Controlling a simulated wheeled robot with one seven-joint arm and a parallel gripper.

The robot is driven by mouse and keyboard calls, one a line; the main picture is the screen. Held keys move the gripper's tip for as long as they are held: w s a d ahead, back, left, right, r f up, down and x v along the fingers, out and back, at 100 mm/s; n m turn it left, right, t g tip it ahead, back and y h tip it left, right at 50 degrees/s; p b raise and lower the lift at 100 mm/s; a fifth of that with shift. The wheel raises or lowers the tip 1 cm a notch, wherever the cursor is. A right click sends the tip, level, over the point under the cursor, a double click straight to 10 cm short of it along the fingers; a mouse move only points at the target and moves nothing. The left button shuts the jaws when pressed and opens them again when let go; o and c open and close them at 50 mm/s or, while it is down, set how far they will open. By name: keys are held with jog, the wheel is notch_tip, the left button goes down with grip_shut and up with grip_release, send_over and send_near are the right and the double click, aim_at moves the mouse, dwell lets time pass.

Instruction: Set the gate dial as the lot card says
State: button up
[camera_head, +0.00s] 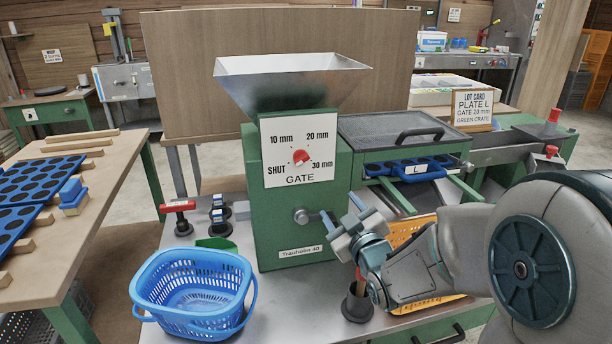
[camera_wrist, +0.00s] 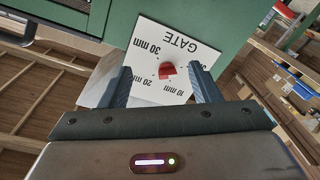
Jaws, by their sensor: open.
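The gate dial is a red knob (camera_head: 301,157) on a white plate (camera_head: 285,178) marked SHUT, 10 mm, 20 mm and 30 mm, on the front of the green machine (camera_head: 290,232). I cannot tell for sure which mark the knob points to. The lot card (camera_head: 472,109) reads PLATE L, GATE 20 mm, GREEN CRATE. My gripper (camera_head: 342,212) is open and empty, below and right of the dial and apart from it. In the wrist view the knob (camera_wrist: 167,71) shows between the open fingers (camera_wrist: 160,75), beyond their tips, with the plate upside down.
A blue basket (camera_head: 190,318) stands front left on the metal table. A red-handled tool (camera_head: 178,206) and dark small items are behind it. An orange crate (camera_head: 408,236) is behind my arm. A blue plate labelled L (camera_head: 440,172) sits in the machine's right part. A metal hopper (camera_head: 290,85) tops the machine.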

aim_at(303, 163)
jog(key=w+a+r+y, duration=0.1)
jog(key=w+a+r, duration=0.1)
jog(key=w, duration=0.1)
jog(key=w+a+r+n+t+y+b, duration=0.1)
jog(key=w+a, duration=0.2)
jog(key=w, duration=0.1)
jog(key=w+a+r+n+t+y, duration=0.1)
jog(key=w+a+r+y, duration=0.1)
jog(key=w+a, duration=0.1)
jog(key=shift+w+a+r, duration=0.15)
jog(key=shift+r, duration=0.15)
jog(key=shift+c, duration=0.3)
jog(key=shift+b, duration=0.3)
jog(key=c, duration=0.9)
